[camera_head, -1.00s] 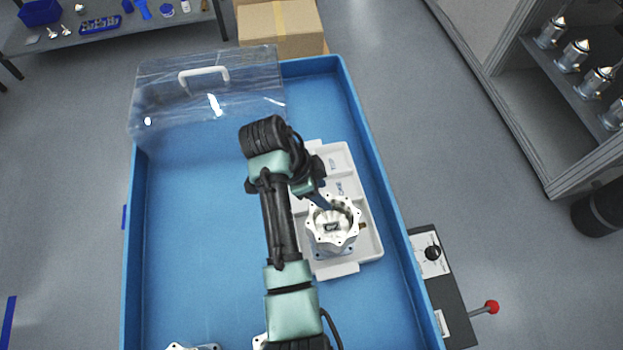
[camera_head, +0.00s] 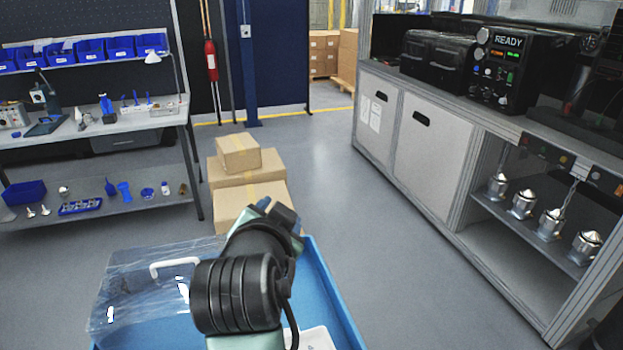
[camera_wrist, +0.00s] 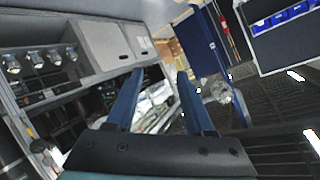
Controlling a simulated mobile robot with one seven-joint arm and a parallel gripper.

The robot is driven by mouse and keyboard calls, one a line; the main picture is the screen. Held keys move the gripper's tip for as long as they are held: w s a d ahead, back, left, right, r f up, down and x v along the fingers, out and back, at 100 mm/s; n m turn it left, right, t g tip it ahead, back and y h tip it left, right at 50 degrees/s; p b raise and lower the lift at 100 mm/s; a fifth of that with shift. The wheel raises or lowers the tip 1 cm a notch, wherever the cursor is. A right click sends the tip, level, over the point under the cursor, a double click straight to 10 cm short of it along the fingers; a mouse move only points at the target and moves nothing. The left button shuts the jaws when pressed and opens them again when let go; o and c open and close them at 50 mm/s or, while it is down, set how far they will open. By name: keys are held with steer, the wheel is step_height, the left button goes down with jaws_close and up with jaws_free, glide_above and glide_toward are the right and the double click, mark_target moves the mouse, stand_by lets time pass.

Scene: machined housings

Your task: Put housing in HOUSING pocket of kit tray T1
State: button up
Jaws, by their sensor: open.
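My gripper (camera_wrist: 160,72) shows in the wrist view with its two blue fingers apart. No object is clearly held between them; the room shows beyond, with blurred pale shapes in the gap that I cannot make out. In the head view my arm covers much of the lower middle. A small white corner of the kit tray (camera_head: 316,339) shows at the bottom edge, right of my arm, inside the blue work surface.
A clear cover with a white handle (camera_head: 140,290) lies at the blue surface's left. Cardboard boxes (camera_head: 245,185) stand beyond it. A shelved bench (camera_head: 95,125) is at left. A cabinet (camera_head: 430,160) with metal cone-topped parts (camera_head: 550,224) is at right. The floor between is clear.

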steer(key=s+d+r+n+t, duration=0.1)
steer(key=s+r+n+t, duration=0.15)
steer(key=r, duration=0.65)
steer(key=s+d+r+n+t, duration=0.15)
steer(key=r+t, duration=0.25)
steer(key=r, duration=0.5)
steer(key=s+d+r+n+t, duration=0.2)
steer(key=s+r+t, duration=0.5)
steer(key=s+r, duration=0.7)
steer(key=shift+s+d+r+n, duration=0.15)
steer(key=shift+d+r+n, duration=0.15)
steer(key=shift+r+n, duration=0.25)
